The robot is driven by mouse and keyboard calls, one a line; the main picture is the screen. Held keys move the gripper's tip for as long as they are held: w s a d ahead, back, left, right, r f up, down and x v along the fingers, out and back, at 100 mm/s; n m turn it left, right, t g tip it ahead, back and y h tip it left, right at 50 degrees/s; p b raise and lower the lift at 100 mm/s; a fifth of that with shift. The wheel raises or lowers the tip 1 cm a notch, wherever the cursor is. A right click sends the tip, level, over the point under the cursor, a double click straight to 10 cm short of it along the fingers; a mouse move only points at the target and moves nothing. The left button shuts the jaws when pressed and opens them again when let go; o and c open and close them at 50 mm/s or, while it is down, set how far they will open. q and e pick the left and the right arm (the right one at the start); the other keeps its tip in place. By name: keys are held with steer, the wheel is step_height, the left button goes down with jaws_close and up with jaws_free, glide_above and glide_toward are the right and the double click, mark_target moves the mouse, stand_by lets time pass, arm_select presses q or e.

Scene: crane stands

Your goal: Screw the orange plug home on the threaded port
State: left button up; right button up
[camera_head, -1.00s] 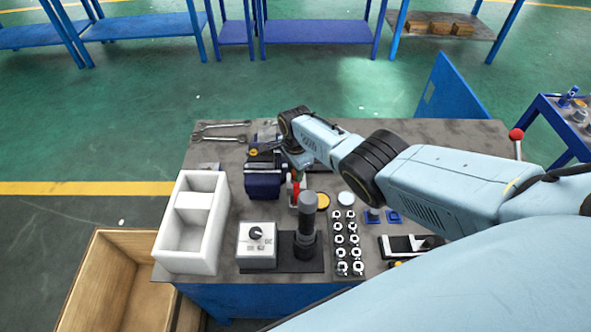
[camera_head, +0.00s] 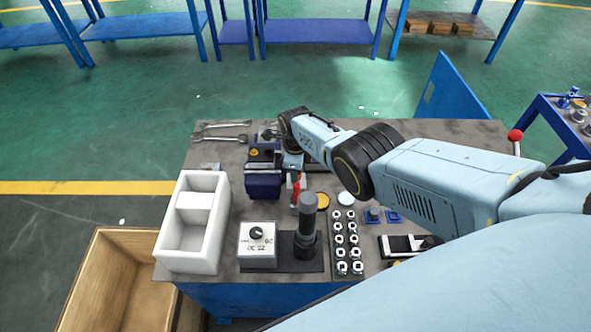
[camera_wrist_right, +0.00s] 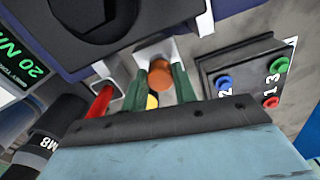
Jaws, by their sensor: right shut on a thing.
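The orange plug (camera_wrist_right: 160,73) sits between the green fingers of my right gripper (camera_wrist_right: 160,86) in the right wrist view. The gripper is shut on it. A pale block (camera_wrist_right: 153,51) stands directly behind the plug. The threaded port cannot be made out there, so I cannot tell how deep the plug sits. In the head view my right gripper (camera_head: 292,172) is small, low over the bench beside a dark blue box, and the plug cannot be made out. My left gripper is not in view.
A red-handled tool (camera_wrist_right: 99,103) stands close left of the fingers, and a dark box with numbered coloured sockets (camera_wrist_right: 245,75) close right. The dark blue box (camera_head: 262,184), a torque display unit (camera_head: 257,245), a dark upright post (camera_head: 305,228) and a white bin (camera_head: 186,255) crowd the bench.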

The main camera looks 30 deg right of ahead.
steer(key=shift+w+d+r+m, duration=0.1)
steer(key=shift+m, duration=0.5)
steer(key=shift+w+d+m, duration=0.1)
steer(key=shift+m, duration=0.5)
steer(key=shift+m, duration=0.7)
steer(key=m, duration=0.3)
steer(key=shift+m, duration=0.4)
steer(key=o, duration=1.1)
steer(key=shift+s+a, duration=0.1)
steer(key=shift+c, duration=0.6)
steer(key=shift+n, duration=0.3)
